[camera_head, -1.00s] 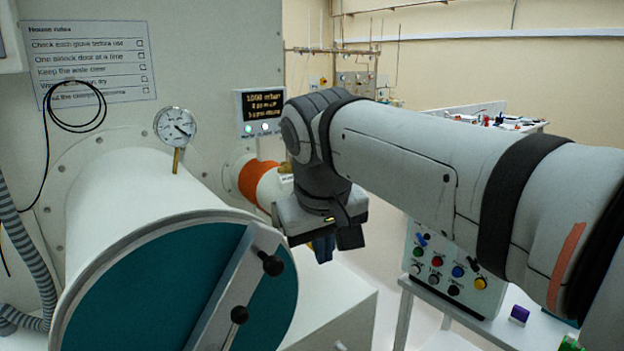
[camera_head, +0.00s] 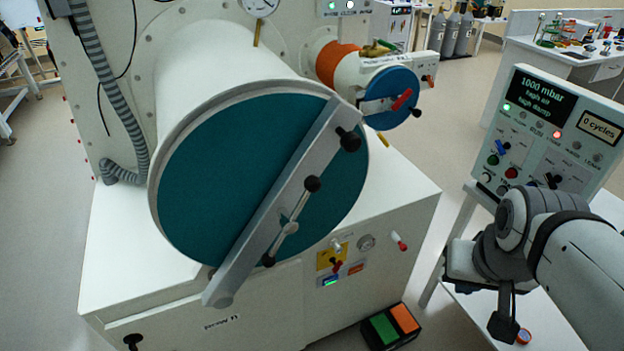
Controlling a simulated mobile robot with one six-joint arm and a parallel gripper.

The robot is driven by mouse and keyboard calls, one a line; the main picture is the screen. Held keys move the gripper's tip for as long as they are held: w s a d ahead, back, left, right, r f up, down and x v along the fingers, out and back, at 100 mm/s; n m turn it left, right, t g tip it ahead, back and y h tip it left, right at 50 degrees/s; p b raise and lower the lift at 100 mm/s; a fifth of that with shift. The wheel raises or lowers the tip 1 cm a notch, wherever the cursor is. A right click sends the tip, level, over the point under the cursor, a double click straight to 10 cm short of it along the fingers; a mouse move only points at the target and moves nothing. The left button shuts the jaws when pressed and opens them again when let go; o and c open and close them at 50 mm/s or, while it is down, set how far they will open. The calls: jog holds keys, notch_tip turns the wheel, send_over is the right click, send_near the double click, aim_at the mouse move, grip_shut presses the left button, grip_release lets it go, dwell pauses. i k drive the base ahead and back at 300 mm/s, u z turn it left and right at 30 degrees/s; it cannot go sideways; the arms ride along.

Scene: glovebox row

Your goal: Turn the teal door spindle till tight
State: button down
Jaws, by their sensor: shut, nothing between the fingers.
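The large round teal door (camera_head: 225,170) closes the white chamber at the left centre. A grey bar (camera_head: 250,255) crosses it diagonally. The spindle (camera_head: 291,228) sits on this bar, with a thin cross handle ending in black knobs (camera_head: 312,184), the lower one near the bar's edge. A further black knob (camera_head: 348,140) stands at the bar's upper end. My gripper (camera_head: 504,326) is at the lower right, pointing down, shut and empty. It is well apart from the door and spindle.
A control panel (camera_head: 550,130) reading 1000 mbar stands close beside my arm. A green and orange pedal box (camera_head: 390,327) lies on the floor. Open space lies between door and arm.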

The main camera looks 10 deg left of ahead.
aim_at(287, 224)
jog(key=u, duration=0.95)
jog(key=k, duration=0.65)
jog(key=u, duration=0.3)
jog(key=i, duration=0.5)
jog(key=k, duration=1.2)
jog(key=z, duration=0.1)
jog(key=i, duration=0.65)
jog(key=z, duration=0.4)
